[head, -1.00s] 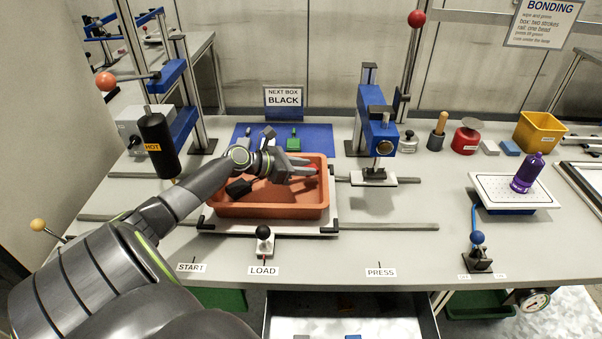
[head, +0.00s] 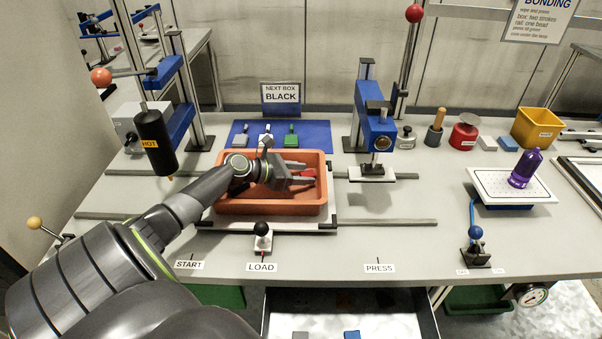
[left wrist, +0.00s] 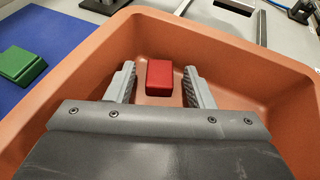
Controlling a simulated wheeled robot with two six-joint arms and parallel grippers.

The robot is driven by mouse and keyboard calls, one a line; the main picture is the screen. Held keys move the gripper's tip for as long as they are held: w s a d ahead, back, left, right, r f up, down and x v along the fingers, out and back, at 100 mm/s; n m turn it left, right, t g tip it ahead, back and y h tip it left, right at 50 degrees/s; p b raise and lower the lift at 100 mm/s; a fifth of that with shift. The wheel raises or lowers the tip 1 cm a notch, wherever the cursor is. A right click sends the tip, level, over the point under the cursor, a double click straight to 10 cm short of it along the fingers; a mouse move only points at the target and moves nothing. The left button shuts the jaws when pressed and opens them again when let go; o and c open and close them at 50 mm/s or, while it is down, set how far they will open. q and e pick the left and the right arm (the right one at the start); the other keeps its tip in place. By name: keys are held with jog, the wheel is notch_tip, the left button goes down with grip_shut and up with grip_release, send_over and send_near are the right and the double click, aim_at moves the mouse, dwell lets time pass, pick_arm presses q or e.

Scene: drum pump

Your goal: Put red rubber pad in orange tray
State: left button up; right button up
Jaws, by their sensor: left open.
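The red rubber pad (left wrist: 159,77) is inside the orange tray (left wrist: 235,38), between the fingers of my left gripper (left wrist: 160,88) in the left wrist view. A gap shows on each side of the pad, so the fingers are open and apart from it. It appears to rest on the tray floor. In the head view my left gripper (head: 304,176) reaches low into the orange tray (head: 265,208), and the pad (head: 304,173) is partly hidden by the fingers. My right gripper is out of view.
A blue press (head: 376,128) stands to the right and a black HOT cylinder (head: 157,145) to the left. A black-knobbed lever (head: 262,231) stands in front.

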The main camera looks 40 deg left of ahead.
pick_arm(q)
jog(key=shift+s+a+r, duration=0.1)
jog(key=shift+s+r, duration=0.05)
jog(key=v, duration=1.1)
jog(key=shift+s+a+r+b, duration=0.15)
jog(key=shift+s+r+b, duration=0.15)
jog(key=shift+b, duration=0.1)
